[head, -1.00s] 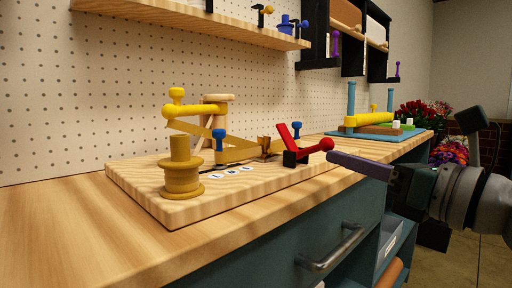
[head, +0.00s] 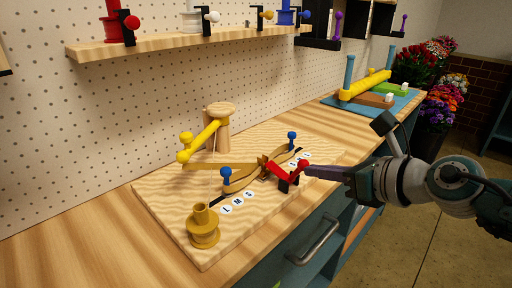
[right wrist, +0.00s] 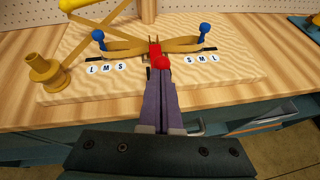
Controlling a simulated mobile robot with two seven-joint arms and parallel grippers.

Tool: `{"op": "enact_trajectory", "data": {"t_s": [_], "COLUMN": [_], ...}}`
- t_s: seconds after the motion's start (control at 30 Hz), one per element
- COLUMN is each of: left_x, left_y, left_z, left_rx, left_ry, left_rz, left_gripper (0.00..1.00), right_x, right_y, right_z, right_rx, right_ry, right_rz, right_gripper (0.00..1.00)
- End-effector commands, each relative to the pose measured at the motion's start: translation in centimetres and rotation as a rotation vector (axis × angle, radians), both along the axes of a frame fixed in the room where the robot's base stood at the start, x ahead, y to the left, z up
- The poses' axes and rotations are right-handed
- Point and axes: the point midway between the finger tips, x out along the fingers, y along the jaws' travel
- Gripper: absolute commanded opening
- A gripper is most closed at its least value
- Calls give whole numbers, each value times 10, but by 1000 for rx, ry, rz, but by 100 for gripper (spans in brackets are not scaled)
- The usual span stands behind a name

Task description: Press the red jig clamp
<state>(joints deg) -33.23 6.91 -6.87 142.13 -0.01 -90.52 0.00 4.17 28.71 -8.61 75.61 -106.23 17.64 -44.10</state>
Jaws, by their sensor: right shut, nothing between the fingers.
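The red jig clamp (head: 280,172) sits on the right front part of the pale wooden jig board (head: 205,252). Its red lever lies low, with the ball end toward my right gripper. My right gripper (head: 308,171) is shut and empty, its purple fingertips at the red ball and apparently touching it. In the right wrist view the red ball (right wrist: 161,62) lies right at the tips of the closed fingers (right wrist: 160,82). The fingers hide part of the clamp there. My left gripper is out of view.
On the board stand a yellow spool (head: 203,228), a yellow roller arm (head: 205,138) on a wooden post, and two blue pegs (head: 226,175). A blue mat (head: 340,104) with a yellow bar lies at the back right. A shelf (head: 90,50) runs above.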

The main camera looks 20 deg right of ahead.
Motion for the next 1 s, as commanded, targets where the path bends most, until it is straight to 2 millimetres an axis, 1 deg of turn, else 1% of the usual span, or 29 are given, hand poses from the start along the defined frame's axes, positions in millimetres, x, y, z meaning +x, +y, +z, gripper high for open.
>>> {"op": "enact_trajectory", "data": {"t_s": [0.03, 0.3, 0.6, 1.0], "left_x": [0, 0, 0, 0], "left_y": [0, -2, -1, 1], "left_z": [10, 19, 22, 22], "left_rx": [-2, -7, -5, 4], "left_ry": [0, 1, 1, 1], "left_rz": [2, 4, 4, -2], "left_gripper": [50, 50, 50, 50], "right_x": [3, 13, 18, 18], "right_y": [1, 5, 8, 8], "right_z": [8, 13, 16, 16], "right_rx": [1, 0, 1, 1], "right_ry": [-1, -2, -3, -4], "right_rz": [0, 1, 1, 1], "right_gripper": [0, 0, 0, 0]}}
